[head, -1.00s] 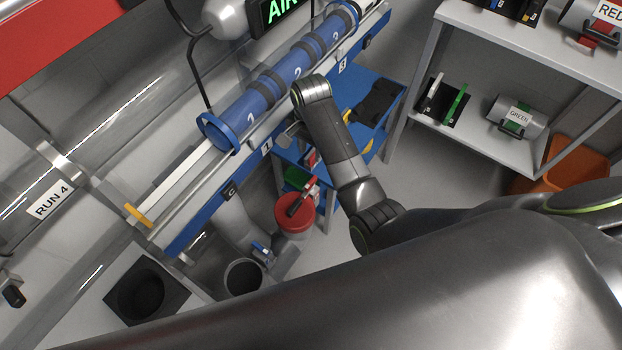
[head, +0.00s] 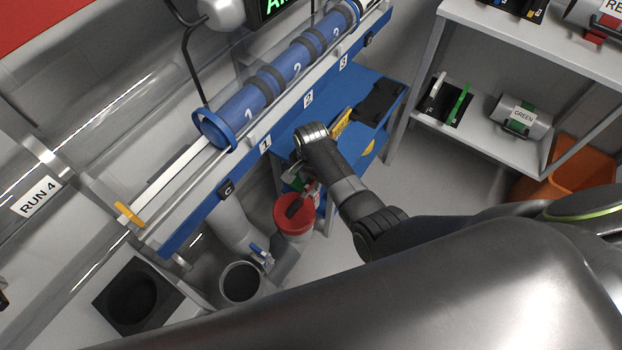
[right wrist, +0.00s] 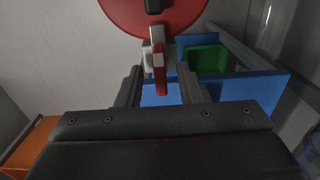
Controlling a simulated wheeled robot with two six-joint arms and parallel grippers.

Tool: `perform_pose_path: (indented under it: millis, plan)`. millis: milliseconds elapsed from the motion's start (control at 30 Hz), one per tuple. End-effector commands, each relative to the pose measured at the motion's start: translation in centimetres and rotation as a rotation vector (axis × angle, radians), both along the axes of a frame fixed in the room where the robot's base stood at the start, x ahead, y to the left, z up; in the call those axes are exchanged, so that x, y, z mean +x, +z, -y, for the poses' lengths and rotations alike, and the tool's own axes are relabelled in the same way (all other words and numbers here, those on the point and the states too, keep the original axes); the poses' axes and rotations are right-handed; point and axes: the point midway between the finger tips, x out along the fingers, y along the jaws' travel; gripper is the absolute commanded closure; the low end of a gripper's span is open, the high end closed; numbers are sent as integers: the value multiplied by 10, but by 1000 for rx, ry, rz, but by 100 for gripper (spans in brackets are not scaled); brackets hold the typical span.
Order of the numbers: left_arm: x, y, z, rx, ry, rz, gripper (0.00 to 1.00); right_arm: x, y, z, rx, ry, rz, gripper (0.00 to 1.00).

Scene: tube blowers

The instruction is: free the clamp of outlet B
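A red round cap (head: 291,216) with a dark grip sits on a grey outlet pipe below the blue rail. A red-tipped clamp lever stands beside it. In the right wrist view the red cap (right wrist: 150,14) is at the top, and the clamp's red lever (right wrist: 160,78) points down from a pale metal body. My right gripper (right wrist: 160,76) is open, its fingers on either side of the lever with gaps showing. In the head view my right gripper (head: 298,172) is partly hidden by its wrist, close above the cap. No letter B is readable. My left gripper is not in view.
An open grey pipe mouth (head: 241,282) with a blue lever (head: 259,251) is nearby. A blue table (head: 345,92) and a green bin (right wrist: 207,60) lie behind. A shelf (head: 480,135) stands right.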

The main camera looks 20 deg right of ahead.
Motion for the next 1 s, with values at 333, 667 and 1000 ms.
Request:
perform_pose_path:
  millis: [333,667,1000]
  plan:
    - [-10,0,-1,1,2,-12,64,0,1,0,-1,0,1,89]
    - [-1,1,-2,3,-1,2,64,0,1,0,-1,6,0,100]
    - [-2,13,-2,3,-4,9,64,0,4,0,-1,140,-1,100]
